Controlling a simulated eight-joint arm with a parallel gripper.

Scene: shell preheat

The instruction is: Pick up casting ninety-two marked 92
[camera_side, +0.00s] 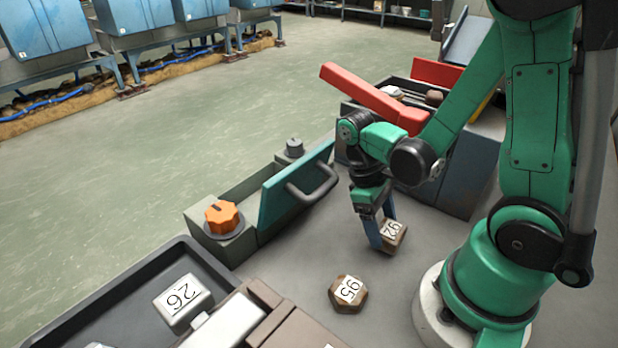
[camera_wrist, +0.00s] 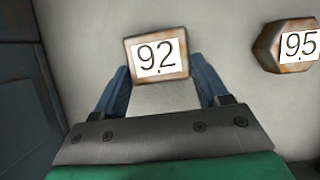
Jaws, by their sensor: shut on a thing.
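The casting marked 92 (camera_side: 393,236) is a brown block with a white label. It also shows in the wrist view (camera_wrist: 157,57), label facing the camera, between the blue fingers. My gripper (camera_side: 381,234) is shut on it, with one finger on each side. The casting is tilted in the side view, at or close above the grey work surface; I cannot tell whether it touches. Another brown casting, marked 95 (camera_side: 348,293), lies apart from my gripper, nearer the side camera. It shows at the right edge of the wrist view (camera_wrist: 287,46).
A dark tray (camera_side: 215,262) at the lower left holds a light casting marked 26 (camera_side: 183,302). A box with an orange knob (camera_side: 223,216) and an upright teal lid (camera_side: 290,190) stands left of my gripper. A red-lidded bin (camera_side: 375,98) is behind. Bare surface surrounds casting 95.

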